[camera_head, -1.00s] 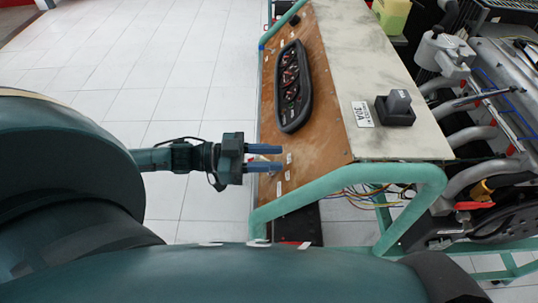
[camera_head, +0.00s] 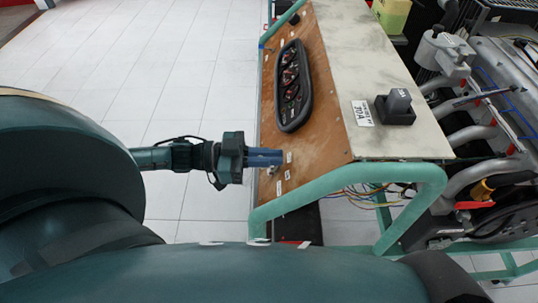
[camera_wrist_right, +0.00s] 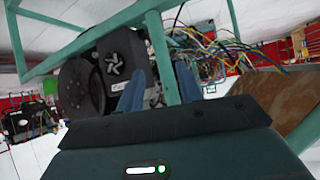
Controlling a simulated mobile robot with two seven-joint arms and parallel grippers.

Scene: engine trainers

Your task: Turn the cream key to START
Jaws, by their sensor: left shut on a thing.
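My left gripper (camera_head: 268,157) is at the lower part of the brown wooden panel (camera_head: 325,130) in the head view. Its blue fingers are shut together on the small cream key at the panel face. The fingers hide the key almost wholly, so its turn position cannot be read. A small light bit shows just below the fingertips, too small to make out. Small white labels (camera_head: 279,188) are stuck on the panel near the fingers. In the right wrist view my right gripper (camera_wrist_right: 158,86) has its two blue fingers apart, with nothing between them.
A dark gauge cluster (camera_head: 294,86) is set in the panel above the left gripper. A black box (camera_head: 396,108) stands on the cream top. A green tube frame (camera_head: 345,178) edges the trainer; engine parts are at right. Loose wires (camera_wrist_right: 215,55) show beyond the right gripper.

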